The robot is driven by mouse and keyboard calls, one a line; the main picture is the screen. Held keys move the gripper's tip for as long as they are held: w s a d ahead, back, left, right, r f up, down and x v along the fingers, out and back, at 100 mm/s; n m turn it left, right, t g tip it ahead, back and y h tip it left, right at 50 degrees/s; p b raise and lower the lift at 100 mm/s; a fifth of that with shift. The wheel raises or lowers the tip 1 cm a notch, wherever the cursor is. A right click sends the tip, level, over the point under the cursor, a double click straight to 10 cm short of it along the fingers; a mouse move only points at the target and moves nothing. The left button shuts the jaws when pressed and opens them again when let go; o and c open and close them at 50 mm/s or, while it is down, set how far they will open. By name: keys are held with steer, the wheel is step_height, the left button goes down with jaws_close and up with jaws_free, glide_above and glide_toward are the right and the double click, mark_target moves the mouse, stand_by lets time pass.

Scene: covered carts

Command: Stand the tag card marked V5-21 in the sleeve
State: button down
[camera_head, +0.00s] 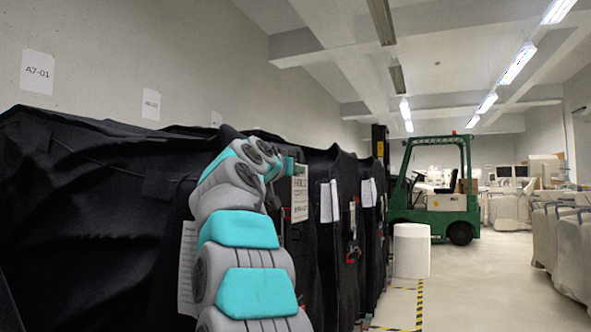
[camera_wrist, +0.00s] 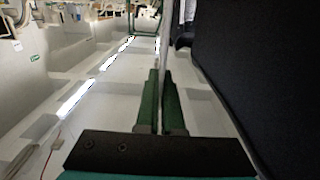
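My gripper (camera_wrist: 160,78) shows in the wrist view with its two green fingers close together on a thin pale card (camera_wrist: 168,30), seen edge-on. In the head view my arm reaches forward along the covered carts, and the gripper end is mostly hidden behind its links. A whitish card with dark print (camera_head: 299,194) shows just beyond the wrist and appears to be the held one. Its marking is too small to read. I cannot make out the sleeve for certain.
Black covered carts (camera_head: 90,200) line the left wall, with hanging paper sheets (camera_head: 187,270) and (camera_head: 330,201). A black cover (camera_wrist: 260,70) is close on the right in the wrist view. A white cylinder (camera_head: 411,251) and green forklift (camera_head: 437,190) stand ahead.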

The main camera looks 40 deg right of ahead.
steer(key=shift+w+a+f+p, duration=0.85)
steer(key=shift+w+a+p, duration=0.8)
steer(key=shift+w, duration=2.5)
step_height(320, 180, down, 10)
steer(key=b, duration=1.1)
steer(key=shift+f, duration=0.25)
steer(key=shift+f+b, duration=1.2)
steer(key=shift+b, duration=0.2)
steer(key=c, duration=1)
jaws_free()
steer(key=shift+a, duration=0.1)
